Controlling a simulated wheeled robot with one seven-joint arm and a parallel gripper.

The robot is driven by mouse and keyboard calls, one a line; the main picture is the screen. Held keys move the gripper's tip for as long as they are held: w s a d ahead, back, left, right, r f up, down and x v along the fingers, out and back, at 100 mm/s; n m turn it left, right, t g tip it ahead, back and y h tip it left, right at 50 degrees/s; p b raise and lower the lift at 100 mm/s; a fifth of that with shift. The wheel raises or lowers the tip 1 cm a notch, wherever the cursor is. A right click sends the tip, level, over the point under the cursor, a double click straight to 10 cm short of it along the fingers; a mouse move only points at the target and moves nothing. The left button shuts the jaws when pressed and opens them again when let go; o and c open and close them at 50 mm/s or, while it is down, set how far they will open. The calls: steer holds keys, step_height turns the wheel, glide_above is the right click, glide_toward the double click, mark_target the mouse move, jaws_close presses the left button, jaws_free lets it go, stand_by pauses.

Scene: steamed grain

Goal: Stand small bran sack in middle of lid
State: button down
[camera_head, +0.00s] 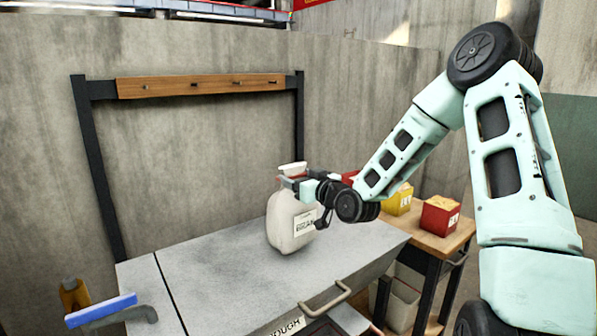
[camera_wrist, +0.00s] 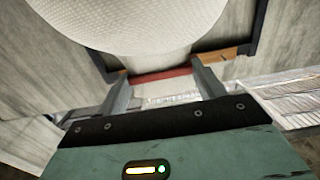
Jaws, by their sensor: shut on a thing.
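The small bran sack (camera_head: 290,222) is off-white with a printed label and a narrow tied neck. It is upright over the middle part of the grey lid (camera_head: 215,285); I cannot tell whether its base touches the lid. My gripper (camera_head: 293,182) reaches in from the right and is shut on the sack's neck, below its flared top. In the wrist view, the sack's pale woven body (camera_wrist: 130,18) fills the top, and a red band (camera_wrist: 165,74) shows between the fingers (camera_wrist: 164,86).
A wooden table (camera_head: 445,240) at right bears a yellow box (camera_head: 398,200) and a red box (camera_head: 440,216) of grain. A concrete wall (camera_head: 200,150) stands behind. The lid around the sack is clear.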

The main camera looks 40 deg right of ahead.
steer(key=shift+w+f, duration=0.1)
steer(key=shift+f, duration=1.25)
steer(key=shift+c, duration=1.1)
jaws_free()
steer(key=shift+f, duration=0.15)
steer(key=s, duration=1)
steer(key=shift+d+r, duration=0.35)
steer(key=shift+r, duration=0.1)
steer(key=p, duration=0.2)
steer(key=shift+s+p, duration=0.2)
steer(key=shift+p, duration=0.15)
